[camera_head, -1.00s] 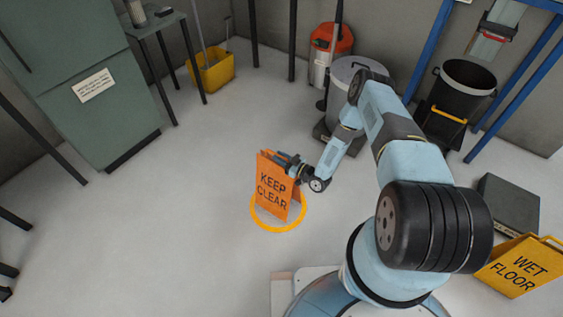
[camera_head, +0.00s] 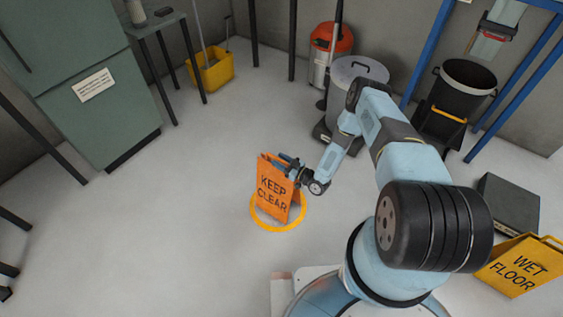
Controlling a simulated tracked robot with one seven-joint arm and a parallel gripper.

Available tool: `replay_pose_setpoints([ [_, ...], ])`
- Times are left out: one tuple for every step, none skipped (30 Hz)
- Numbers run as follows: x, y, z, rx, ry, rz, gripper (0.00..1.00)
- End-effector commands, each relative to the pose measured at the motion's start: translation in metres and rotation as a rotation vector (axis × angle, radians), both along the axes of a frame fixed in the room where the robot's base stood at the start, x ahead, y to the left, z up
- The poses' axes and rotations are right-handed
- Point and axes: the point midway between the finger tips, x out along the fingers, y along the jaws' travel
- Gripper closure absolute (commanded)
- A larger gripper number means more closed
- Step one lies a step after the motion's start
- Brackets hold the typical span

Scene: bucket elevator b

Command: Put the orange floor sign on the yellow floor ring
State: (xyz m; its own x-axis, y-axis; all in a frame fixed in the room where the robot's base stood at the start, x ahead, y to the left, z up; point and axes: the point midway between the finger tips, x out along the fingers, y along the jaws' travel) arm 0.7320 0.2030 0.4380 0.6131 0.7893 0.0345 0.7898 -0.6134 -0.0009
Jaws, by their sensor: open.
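The orange floor sign (camera_head: 273,192) reads "KEEP CLEAR" and stands upright on the floor. Its foot is within the yellow floor ring (camera_head: 276,229), whose front and sides show around it. The back part of the ring is hidden by the sign. My gripper (camera_head: 284,161) is open at the top right edge of the sign. Its fingers are small and partly overlap the sign's top, so I cannot tell if they touch it.
A yellow "WET FLOOR" sign (camera_head: 520,266) and a dark box (camera_head: 508,203) stand at the right. A grey bin (camera_head: 357,70) and a black bin (camera_head: 460,95) stand behind my arm. A yellow mop bucket (camera_head: 211,70) is at the back. The floor to the left is clear.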

Motion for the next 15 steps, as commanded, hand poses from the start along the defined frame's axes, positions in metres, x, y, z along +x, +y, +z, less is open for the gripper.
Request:
replay_pose_setpoints([
  [0.000,0.000,0.000,0.000,0.000,0.000,0.54],
  [0.000,0.000,0.000,0.000,0.000,0.000,0.54],
  [0.000,0.000,0.001,0.000,0.000,0.000,0.54],
  [0.000,0.000,0.001,0.000,0.000,0.000,0.54],
  [-0.002,-0.002,0.001,0.000,0.000,0.000,0.54],
  [-0.003,-0.005,0.001,0.000,0.001,-0.001,0.54],
  [-0.005,-0.007,0.001,0.000,0.001,-0.001,0.54],
  [-0.007,-0.010,0.000,0.000,0.001,-0.001,0.54],
  [-0.011,-0.014,0.000,0.000,0.001,-0.001,0.54],
  [-0.014,-0.018,0.000,0.000,0.001,0.000,0.54],
  [-0.017,-0.022,0.000,0.000,0.003,-0.001,0.54],
  [-0.022,-0.029,-0.001,0.000,0.003,-0.002,0.54],
  [-0.025,-0.034,-0.001,0.000,0.003,-0.002,0.54],
  [-0.029,-0.038,-0.001,0.000,0.002,-0.002,0.54],
  [-0.034,-0.044,-0.001,0.000,0.003,-0.001,0.54],
])
